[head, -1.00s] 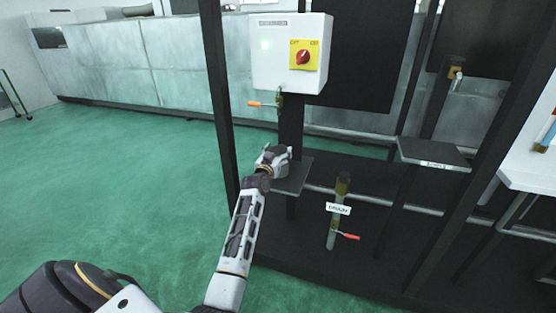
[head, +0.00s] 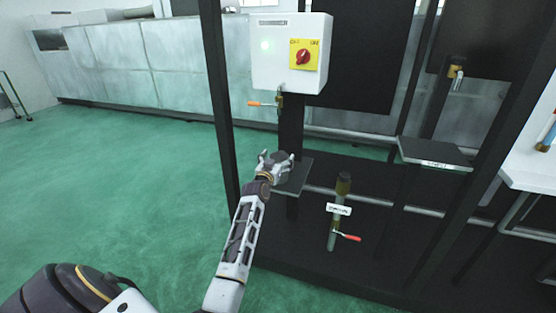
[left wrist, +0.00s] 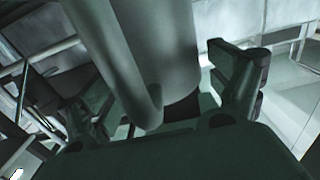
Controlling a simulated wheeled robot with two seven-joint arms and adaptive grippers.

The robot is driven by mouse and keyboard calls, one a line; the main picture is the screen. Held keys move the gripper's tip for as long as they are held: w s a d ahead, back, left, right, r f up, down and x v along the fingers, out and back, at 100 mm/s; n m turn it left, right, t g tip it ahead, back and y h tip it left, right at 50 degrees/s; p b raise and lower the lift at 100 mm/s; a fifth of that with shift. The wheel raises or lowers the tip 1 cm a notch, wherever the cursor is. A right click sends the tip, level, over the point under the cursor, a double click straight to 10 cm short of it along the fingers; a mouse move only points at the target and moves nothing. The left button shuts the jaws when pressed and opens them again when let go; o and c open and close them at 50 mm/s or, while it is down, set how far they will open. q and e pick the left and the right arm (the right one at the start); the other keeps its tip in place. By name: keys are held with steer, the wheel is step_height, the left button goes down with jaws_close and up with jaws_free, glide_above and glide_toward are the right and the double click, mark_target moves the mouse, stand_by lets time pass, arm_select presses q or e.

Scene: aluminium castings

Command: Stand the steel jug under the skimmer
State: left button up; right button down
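The steel jug (left wrist: 165,45) fills the middle of the left wrist view, a pale grey cylinder with its handle (left wrist: 122,70) towards me. My left gripper (head: 279,163) is open, with one finger on each side of the jug and a gap beside it at the right finger. In the head view the gripper is over a small grey shelf (head: 297,184), below the valve with an orange lever (head: 262,103) under a white box (head: 285,55). The gripper hides most of the jug there, and its base contact is hidden. My right gripper is out of view.
A labelled drain pipe (head: 340,210) with a red lever rises right of the shelf. Another shelf (head: 435,153) stands farther right under a brass tap (head: 456,75). A dark upright post (head: 218,90) stands left. The green floor (head: 120,190) is clear.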

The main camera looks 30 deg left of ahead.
arm_select(q)
steer(key=shift+s+r, duration=0.1)
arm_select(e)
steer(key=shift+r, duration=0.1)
arm_select(q)
steer(key=shift+p+v, duration=0.65)
steer(key=shift+v, duration=1.75)
steer(key=p+v, duration=0.1)
steer(key=v, duration=0.6)
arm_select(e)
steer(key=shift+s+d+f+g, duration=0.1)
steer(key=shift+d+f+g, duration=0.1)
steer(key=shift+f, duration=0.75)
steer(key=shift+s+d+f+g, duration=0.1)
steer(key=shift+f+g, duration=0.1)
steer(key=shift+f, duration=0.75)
arm_select(q)
steer(key=shift+d, duration=0.15)
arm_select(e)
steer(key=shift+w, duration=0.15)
